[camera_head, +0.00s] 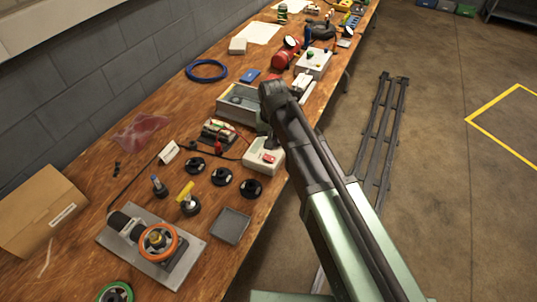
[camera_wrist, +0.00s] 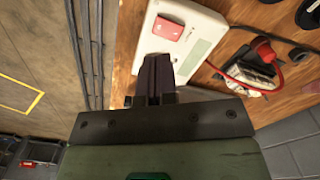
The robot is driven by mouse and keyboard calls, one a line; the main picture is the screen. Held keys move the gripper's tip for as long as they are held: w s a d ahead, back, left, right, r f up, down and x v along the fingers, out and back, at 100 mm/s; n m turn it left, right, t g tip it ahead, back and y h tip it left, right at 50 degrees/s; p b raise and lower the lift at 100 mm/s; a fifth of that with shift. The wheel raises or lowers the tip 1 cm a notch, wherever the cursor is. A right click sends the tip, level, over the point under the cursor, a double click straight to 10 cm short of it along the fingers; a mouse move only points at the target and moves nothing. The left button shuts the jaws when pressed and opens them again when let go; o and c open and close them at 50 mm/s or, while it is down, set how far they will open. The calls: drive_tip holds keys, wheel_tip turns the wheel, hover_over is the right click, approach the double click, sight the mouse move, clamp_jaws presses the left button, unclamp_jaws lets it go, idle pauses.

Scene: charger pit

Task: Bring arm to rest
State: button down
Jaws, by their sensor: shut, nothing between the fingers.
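My gripper (camera_wrist: 155,78) shows in the wrist view as two dark fingers pressed together, with nothing between them. It is over the bench edge, close to a white box with a red switch (camera_wrist: 168,27). I cannot tell whether it touches the box. In the head view my arm reaches from the bottom right up over the bench's right edge and bends down at its far end. The gripper there is mostly hidden beside the same white box (camera_head: 264,155).
The wooden bench (camera_head: 128,172) holds a grey open box (camera_head: 240,104), black round knobs, a metal plate with an orange-ringed valve (camera_head: 157,242) and a cardboard box (camera_head: 40,212). Dark rails (camera_head: 382,135) run along the floor to the right.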

drive_tip(key=s+d+r+m+p, duration=0.1)
drive_tip(key=s+d+r+p, duration=0.1)
drive_tip(key=s+d, duration=0.4)
drive_tip(key=s+d+r+p, duration=0.2)
drive_tip(key=s+d, duration=0.5)
drive_tip(key=d, duration=0.8)
drive_tip(key=shift+s+m, duration=0.15)
drive_tip(key=shift+m, duration=0.25)
